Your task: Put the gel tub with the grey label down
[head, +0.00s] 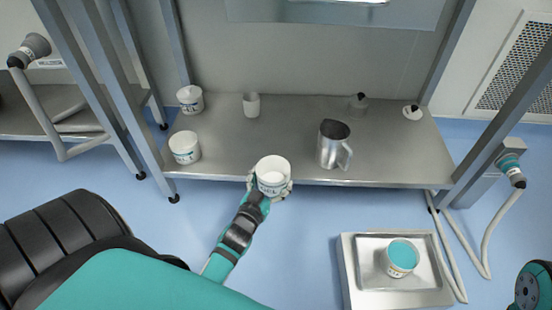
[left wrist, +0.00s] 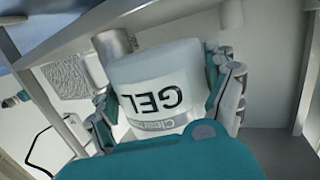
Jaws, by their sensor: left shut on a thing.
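The gel tub (head: 273,168) is white and open-topped in the head view. My left gripper (head: 270,187) is shut on it, with fingers on both sides. In the left wrist view the tub (left wrist: 155,80) shows the word GEL upside down above a grey label band, between the fingers of the left gripper (left wrist: 165,90). In the head view the tub is at the front edge of the steel table (head: 285,133), overlapping it in the picture. I cannot tell whether it touches the top.
Two white tubs stand at the table's left, one behind (head: 190,99) and one in front (head: 185,147). A tub with teal contents (head: 402,262) sits on a steel tray (head: 350,280).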

